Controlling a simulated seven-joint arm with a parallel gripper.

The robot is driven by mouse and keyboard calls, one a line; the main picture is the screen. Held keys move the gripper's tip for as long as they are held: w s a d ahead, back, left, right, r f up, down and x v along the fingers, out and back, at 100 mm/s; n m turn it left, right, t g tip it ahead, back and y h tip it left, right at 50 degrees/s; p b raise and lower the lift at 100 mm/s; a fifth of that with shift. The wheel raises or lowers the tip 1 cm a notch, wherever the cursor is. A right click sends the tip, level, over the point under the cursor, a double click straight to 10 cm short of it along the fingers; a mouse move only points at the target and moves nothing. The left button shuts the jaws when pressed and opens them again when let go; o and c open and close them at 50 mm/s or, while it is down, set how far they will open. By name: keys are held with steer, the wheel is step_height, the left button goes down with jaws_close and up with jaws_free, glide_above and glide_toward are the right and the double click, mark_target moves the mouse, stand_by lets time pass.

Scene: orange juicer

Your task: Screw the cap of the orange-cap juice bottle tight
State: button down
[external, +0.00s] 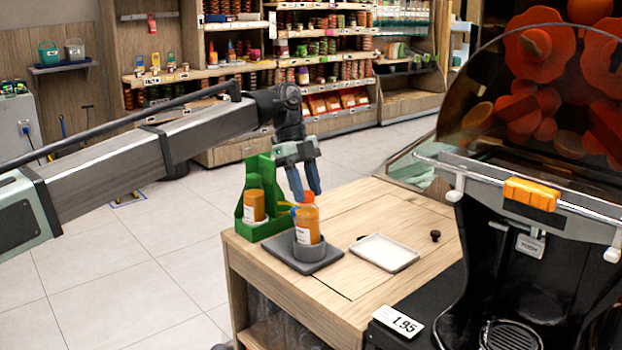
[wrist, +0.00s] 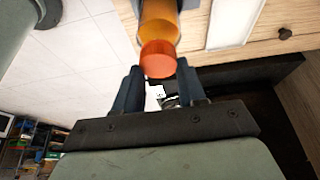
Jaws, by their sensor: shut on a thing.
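The juice bottle (external: 307,224), with orange juice and a pale label, stands upright in a round grey holder (external: 309,252) on a dark grey square base. Its orange-red cap (external: 309,197) is on top, and in the wrist view the cap (wrist: 157,58) sits between my fingers. My gripper (external: 307,192) points down from above with its blue fingers on either side of the cap, shut on it. The wrist view also shows my gripper (wrist: 160,72). Part of the bottle below the cap is cut off in the wrist view. I cannot tell how tight the cap is.
A green carrier (external: 262,232) with another orange juice bottle (external: 254,205) stands left of the holder. A white tray (external: 384,252) lies to the right, with a small black knob (external: 435,236) beyond it. The juicer machine (external: 500,215) fills the right side. Some wooden tabletop (external: 375,208) is bare behind the tray.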

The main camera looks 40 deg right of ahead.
steer(key=m+y, duration=0.1)
steer(key=m, duration=0.2)
steer(key=m+y, duration=0.1)
steer(key=m, duration=0.1)
steer(key=shift+m+t, duration=0.3)
steer(key=shift+m, duration=0.1)
steer(key=c, duration=0.6)
jaws_free()
steer(key=shift+o, duration=0.5)
steer(key=shift+o, duration=1.3)
steer(key=shift+r, duration=0.1)
steer(key=shift+r, duration=2.9)
